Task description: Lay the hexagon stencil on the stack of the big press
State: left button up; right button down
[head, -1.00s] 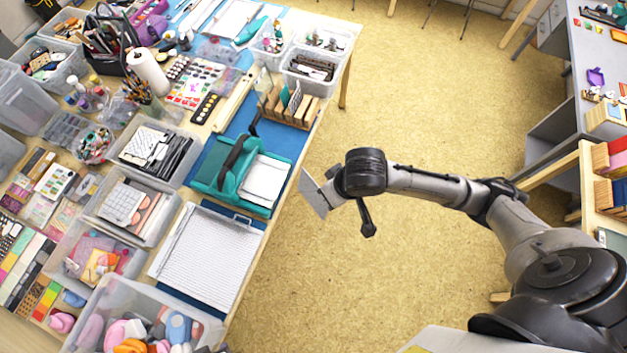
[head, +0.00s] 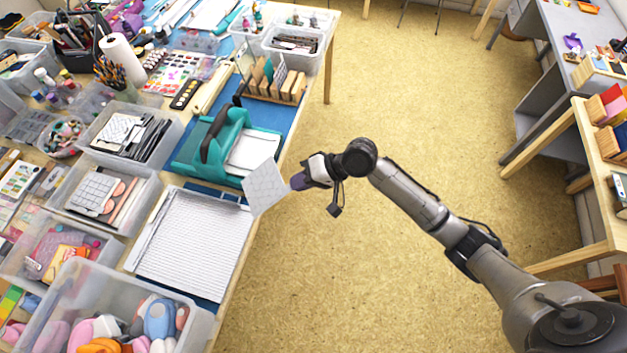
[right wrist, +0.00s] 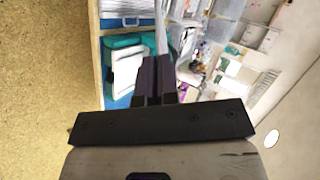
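My right gripper (head: 298,181) is shut on a thin pale plate with faint lines on it, which I take as the hexagon stencil (head: 264,188). It holds the plate tilted, off the table's right edge. In the right wrist view the stencil (right wrist: 161,32) shows nearly edge-on between the dark fingers (right wrist: 157,80). The big press (head: 185,165) is teal with a black handle and stands on the table. Its white stack (head: 252,152) lies on the right part of its base. In the head view the stencil overlaps the stack's front corner; I cannot tell the gap. My left gripper is not in view.
A white ridged board (head: 195,240) lies in front of the press. A wooden rack (head: 275,88) with upright plates stands behind it. Clear bins (head: 120,190) crowd the left. The floor (head: 420,110) right of the table is free.

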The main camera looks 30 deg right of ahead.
pick_arm(q)
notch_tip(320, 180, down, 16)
jog(key=b, duration=1.3)
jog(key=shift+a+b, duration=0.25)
jog(key=shift+b, duration=0.15)
pick_arm(e)
jog(key=w+d+f+m+t, duration=0.4)
jog(key=w+d+f+t, duration=0.1)
jog(key=f, duration=0.3)
jog(key=w+d+f+m+t+h, duration=0.1)
jog(key=w+d+f+m+t, duration=0.4)
jog(key=f, duration=0.4)
jog(key=shift+w+d+f+t, duration=0.15)
jog(key=shift+w+f+t, duration=0.15)
jog(key=shift+w+t, duration=0.15)
pick_arm(q)
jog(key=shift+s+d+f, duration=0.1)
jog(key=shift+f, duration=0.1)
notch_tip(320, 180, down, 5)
jog(key=b, duration=0.5)
pick_arm(e)
jog(key=w+a+f, duration=0.2)
jog(key=w+a, duration=0.5)
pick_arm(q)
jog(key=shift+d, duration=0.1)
